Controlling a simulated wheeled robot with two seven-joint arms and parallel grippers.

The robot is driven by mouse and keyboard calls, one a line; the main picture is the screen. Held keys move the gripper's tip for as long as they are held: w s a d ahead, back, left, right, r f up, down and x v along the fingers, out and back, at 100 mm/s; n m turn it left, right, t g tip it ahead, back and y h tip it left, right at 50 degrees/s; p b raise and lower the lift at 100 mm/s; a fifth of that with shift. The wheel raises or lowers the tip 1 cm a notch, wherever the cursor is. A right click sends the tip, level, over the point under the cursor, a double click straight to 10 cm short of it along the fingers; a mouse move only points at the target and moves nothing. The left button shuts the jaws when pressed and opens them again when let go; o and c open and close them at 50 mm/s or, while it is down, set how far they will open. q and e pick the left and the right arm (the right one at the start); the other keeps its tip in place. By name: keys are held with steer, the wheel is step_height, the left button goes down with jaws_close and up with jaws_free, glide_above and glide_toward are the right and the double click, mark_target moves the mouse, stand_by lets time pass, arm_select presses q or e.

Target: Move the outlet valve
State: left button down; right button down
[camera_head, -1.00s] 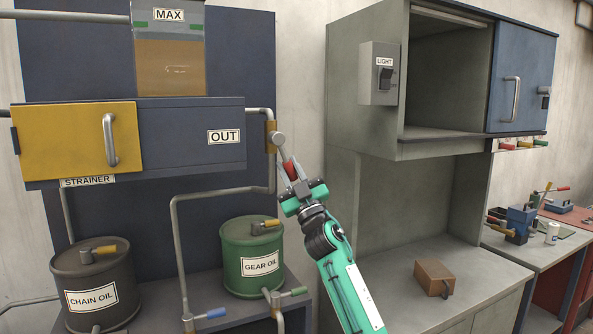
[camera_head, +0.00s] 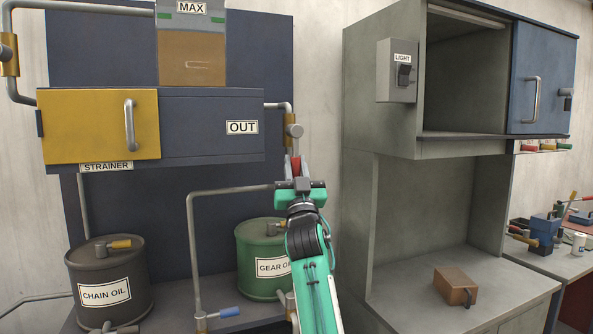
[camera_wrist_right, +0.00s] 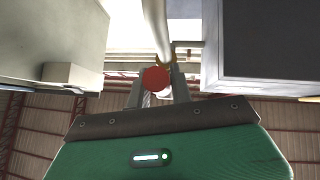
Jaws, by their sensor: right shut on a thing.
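The outlet valve (camera_head: 294,131) sits on the grey pipe just right of the OUT label (camera_head: 241,127). Its red-gripped lever (camera_head: 294,164) hangs about straight down from the valve hub. My right gripper (camera_head: 297,176) is shut on the red grip, reaching up from below. In the right wrist view the round red end of the lever (camera_wrist_right: 156,79) lies between my two fingers (camera_wrist_right: 157,92). The lower part of the grip is hidden by my gripper in the head view. My left gripper is not in view.
A green GEAR OIL drum (camera_head: 262,250) stands behind and left of my right arm, and a dark CHAIN OIL drum (camera_head: 108,270) stands farther left. A grey cabinet (camera_head: 385,150) with a light switch box (camera_head: 398,72) is at right. A brown block (camera_head: 455,286) lies on its counter.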

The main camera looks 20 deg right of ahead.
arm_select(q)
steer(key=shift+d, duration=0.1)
arm_select(e)
steer(key=c, duration=1.3)
jaws_free()
steer(key=shift+a, duration=0.15)
steer(key=shift+o, duration=0.2)
steer(key=shift+s+f, duration=0.25)
steer(key=shift+f, duration=0.15)
arm_select(q)
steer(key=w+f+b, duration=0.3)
steer(key=b, duration=0.1)
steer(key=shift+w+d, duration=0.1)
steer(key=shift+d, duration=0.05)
arm_select(e)
steer(key=v, duration=1.2)
steer(key=shift+s+f, duration=0.15)
steer(key=shift+s, duration=0.25)
steer(key=shift+a, duration=0.1)
